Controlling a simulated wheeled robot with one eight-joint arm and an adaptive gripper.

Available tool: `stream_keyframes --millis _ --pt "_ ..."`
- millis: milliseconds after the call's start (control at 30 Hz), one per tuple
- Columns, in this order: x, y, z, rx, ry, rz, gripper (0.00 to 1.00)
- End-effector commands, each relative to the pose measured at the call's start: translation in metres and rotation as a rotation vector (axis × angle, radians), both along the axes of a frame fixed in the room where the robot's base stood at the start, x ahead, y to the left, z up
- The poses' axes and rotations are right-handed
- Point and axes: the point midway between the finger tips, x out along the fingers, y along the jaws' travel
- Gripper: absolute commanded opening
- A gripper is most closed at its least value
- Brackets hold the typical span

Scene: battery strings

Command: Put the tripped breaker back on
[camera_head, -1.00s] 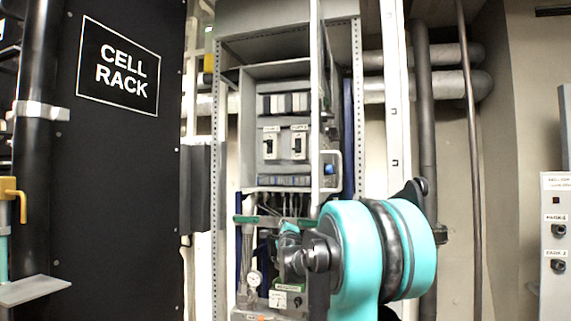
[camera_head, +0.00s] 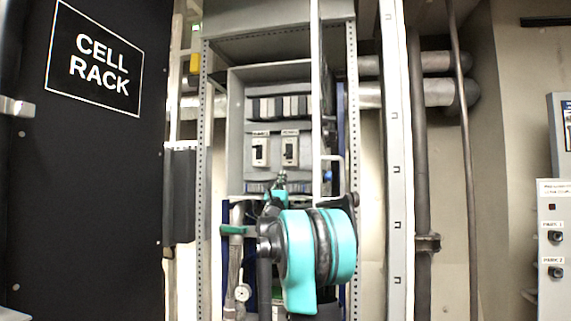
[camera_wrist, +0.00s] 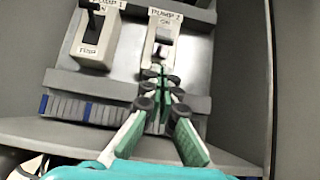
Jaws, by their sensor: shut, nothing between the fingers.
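Two breakers sit side by side on the panel in the cabinet. The left one (camera_head: 260,151), labelled PUMP 1 in the wrist view (camera_wrist: 97,40), has a black handle, with the word TRIP below it. In the head view my gripper (camera_head: 281,178) is just below the breakers.
A blue-grey terminal strip (camera_wrist: 85,110) runs below the breakers. The cabinet's open door (camera_head: 317,90) with a handle stands close on the right. The black cell rack (camera_head: 90,190) is at left, and a control box (camera_head: 553,245) at far right.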

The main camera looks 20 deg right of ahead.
Motion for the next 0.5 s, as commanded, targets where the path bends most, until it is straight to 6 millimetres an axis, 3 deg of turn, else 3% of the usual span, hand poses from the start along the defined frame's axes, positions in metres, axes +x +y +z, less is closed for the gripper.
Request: stream_keyframes --millis 200,500 --pt "0.007 -0.005 0.007 -0.001 0.002 -0.001 0.00" --pt "0.039 -0.026 0.041 -0.002 0.002 -0.001 0.00"
